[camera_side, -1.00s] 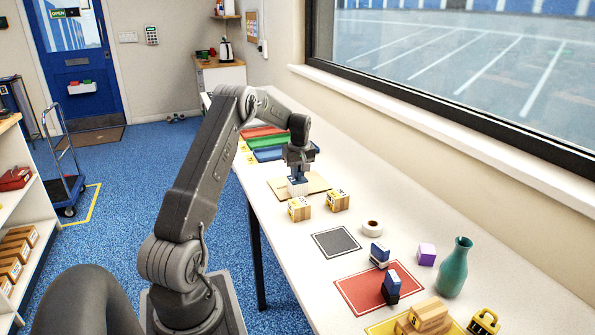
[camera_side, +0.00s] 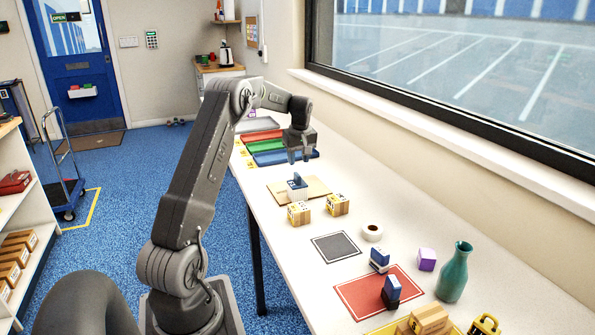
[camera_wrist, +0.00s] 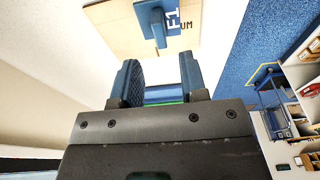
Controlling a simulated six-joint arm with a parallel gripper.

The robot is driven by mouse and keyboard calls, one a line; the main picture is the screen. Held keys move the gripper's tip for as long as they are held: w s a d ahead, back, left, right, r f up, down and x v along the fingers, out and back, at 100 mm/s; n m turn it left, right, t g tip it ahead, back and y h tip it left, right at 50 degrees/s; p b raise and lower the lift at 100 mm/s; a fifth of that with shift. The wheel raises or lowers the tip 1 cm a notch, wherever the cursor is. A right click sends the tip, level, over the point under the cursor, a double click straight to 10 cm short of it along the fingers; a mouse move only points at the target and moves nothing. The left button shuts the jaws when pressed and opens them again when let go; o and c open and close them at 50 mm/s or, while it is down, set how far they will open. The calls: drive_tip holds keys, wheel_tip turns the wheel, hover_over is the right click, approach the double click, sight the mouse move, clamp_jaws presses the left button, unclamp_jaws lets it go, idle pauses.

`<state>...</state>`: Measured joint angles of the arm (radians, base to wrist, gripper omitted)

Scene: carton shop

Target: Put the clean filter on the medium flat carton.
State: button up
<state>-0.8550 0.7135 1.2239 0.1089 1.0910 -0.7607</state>
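The clean filter (camera_side: 297,183), blue on top with a pale lower part, stands upright on the medium flat carton (camera_side: 318,186). In the wrist view the filter (camera_wrist: 152,22) shows a blue handle, and the carton (camera_wrist: 110,38) shows the letters "UM" beside it. My gripper (camera_side: 299,158) is above the filter and apart from it. In the wrist view its two fingers (camera_wrist: 158,75) are spread with nothing between them.
Two small cartons (camera_side: 299,213) (camera_side: 337,204) stand just in front of the flat carton. Red, green and blue trays (camera_side: 268,146) lie behind. A tape roll (camera_side: 372,232), grey mat (camera_side: 335,246), two more blue-topped pieces (camera_side: 379,258) (camera_side: 391,291) and a teal vase (camera_side: 454,272) stand nearer.

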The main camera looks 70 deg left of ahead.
drive_tip(key=d+r+m+t, duration=0.1)
drive_tip(key=d+r+m, duration=0.2)
drive_tip(key=d+r, duration=0.35)
drive_tip(key=d+r+m+t, duration=0.1)
drive_tip(key=d+r+m, duration=0.15)
drive_tip(key=d, duration=0.75)
drive_tip(key=d+r+m, duration=0.2)
drive_tip(key=d+r, duration=0.4)
drive_tip(key=d, duration=0.2)
drive_tip(key=s+d+f+m+t+h, duration=0.1)
drive_tip(key=s+d+f+m, duration=0.1)
drive_tip(key=s+d+m, duration=0.3)
drive_tip(key=s+d+f+m+t, duration=0.1)
drive_tip(key=s+d+m, duration=0.4)
drive_tip(key=s+d, duration=0.8)
drive_tip(key=shift+s+d+f+t+h, duration=0.4)
drive_tip(key=shift+d+t, duration=0.4)
drive_tip(key=shift+d, duration=0.4)
